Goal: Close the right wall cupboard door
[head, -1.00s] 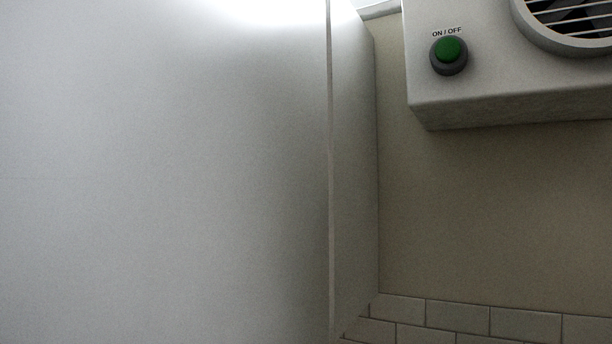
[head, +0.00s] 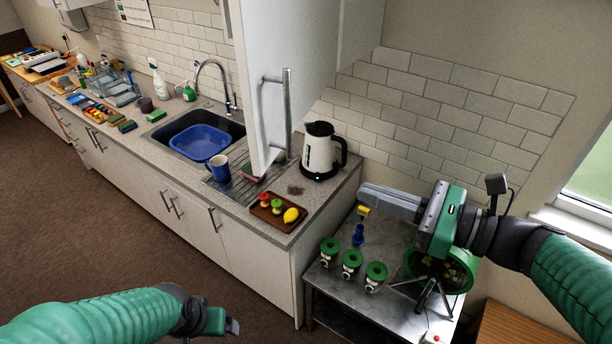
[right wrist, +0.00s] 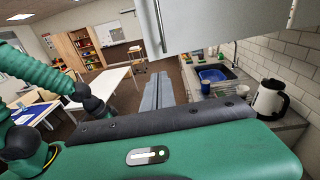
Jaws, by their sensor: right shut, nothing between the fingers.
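The right wall cupboard door (head: 309,45) is a tall white panel with a metal bar handle (head: 288,115). It stands open, swung out from the cupboard body (head: 361,30) over the counter. In the right wrist view the door (right wrist: 215,25) crosses the top, with its handle (right wrist: 158,22) at its left end. My right gripper (head: 362,194) is shut and empty, below and to the right of the door and apart from it. Its grey fingers also show in the right wrist view (right wrist: 158,76). My left gripper (head: 234,326) is low in the head view, far from the door; its fingers are unclear.
Below the door are a kettle (head: 321,152), a blue mug (head: 219,168), a wooden tray (head: 277,222) of fruit and a sink with a blue basin (head: 203,143). A metal table (head: 335,279) with green-lidded jars stands under my right arm. Brown floor is clear at left.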

